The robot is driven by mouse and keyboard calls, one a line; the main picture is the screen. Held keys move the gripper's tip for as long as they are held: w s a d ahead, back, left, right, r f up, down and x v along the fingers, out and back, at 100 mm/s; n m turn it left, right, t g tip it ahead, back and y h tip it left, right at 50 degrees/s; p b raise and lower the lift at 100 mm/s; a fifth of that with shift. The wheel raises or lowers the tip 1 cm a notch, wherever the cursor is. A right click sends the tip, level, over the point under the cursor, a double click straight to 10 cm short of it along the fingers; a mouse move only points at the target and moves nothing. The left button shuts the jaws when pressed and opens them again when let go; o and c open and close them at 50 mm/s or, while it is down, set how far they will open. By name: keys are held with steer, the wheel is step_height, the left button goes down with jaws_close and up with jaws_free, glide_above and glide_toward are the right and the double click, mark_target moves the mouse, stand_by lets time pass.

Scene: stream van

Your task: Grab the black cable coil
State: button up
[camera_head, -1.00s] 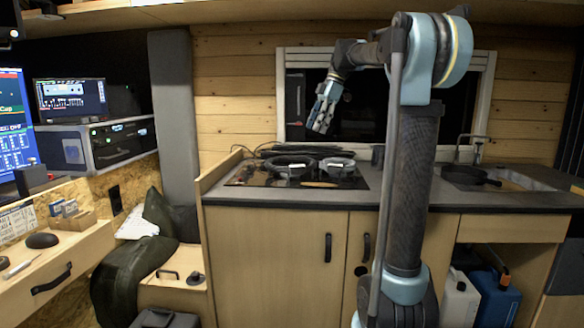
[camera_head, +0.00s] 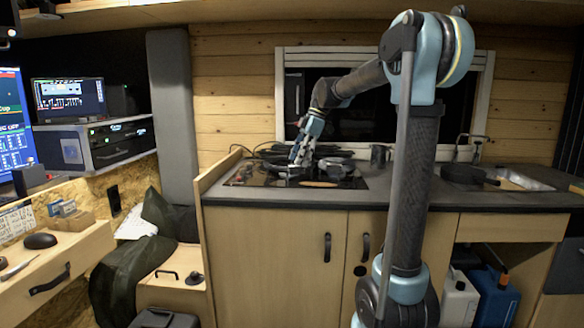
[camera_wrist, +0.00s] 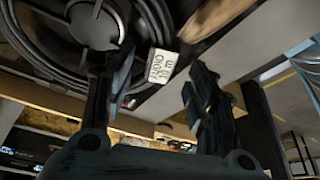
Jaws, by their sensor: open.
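Two black cable coils with pale labels lie on the dark hob plate: a left one (camera_head: 287,171) and a right one (camera_head: 337,166). My gripper (camera_head: 298,158) is lowered over the left coil, its fingers pointing down and partly hiding it. In the wrist view a black coil (camera_wrist: 40,45) with a white label (camera_wrist: 162,66) fills the upper left. There my gripper (camera_wrist: 155,95) is open; the left finger overlaps the coil's edge and the right finger is clear of it. I cannot tell whether a finger touches the coil.
Loose black cables (camera_head: 272,149) lie behind the coils along the wall. A brown elongated item (camera_head: 318,184) lies in front. A dark mug (camera_head: 379,156) stands to the right. A black pan (camera_head: 468,174) sits by the sink. A wooden side panel (camera_head: 220,172) bounds the counter's left end.

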steer(key=shift+x, duration=1.2)
jaws_close()
steer(key=shift+r, duration=0.1)
